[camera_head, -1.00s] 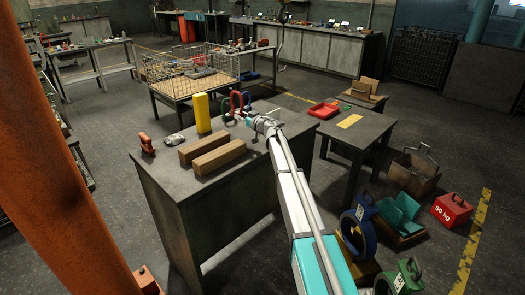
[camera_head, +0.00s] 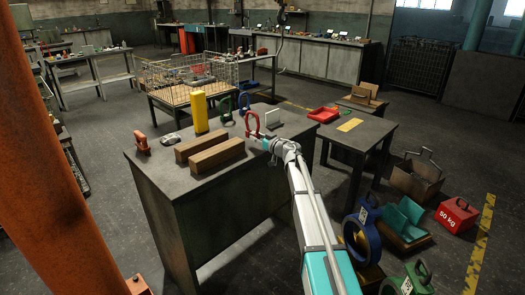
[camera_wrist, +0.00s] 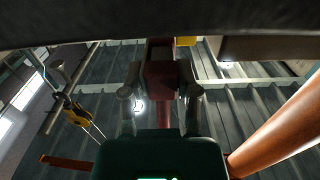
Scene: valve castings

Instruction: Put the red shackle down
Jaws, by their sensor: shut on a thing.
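The red shackle (camera_head: 251,121) stands upright, bow up, near the right part of the grey bench top (camera_head: 182,178) in the head view. My gripper (camera_head: 260,139) is shut on its lower part from the near right side. I cannot tell whether the shackle touches the bench. In the wrist view, my gripper (camera_wrist: 160,92) has its two fingers on either side of the dark red shackle (camera_wrist: 160,72), and the gripper hides part of it.
A green shackle (camera_head: 226,109) and a blue shackle (camera_head: 244,103) stand behind. A white plate-like thing (camera_head: 273,119) is close to the right. A yellow block (camera_head: 199,112), two wooden beams (camera_head: 217,157) and an orange piece (camera_head: 141,142) are to the left.

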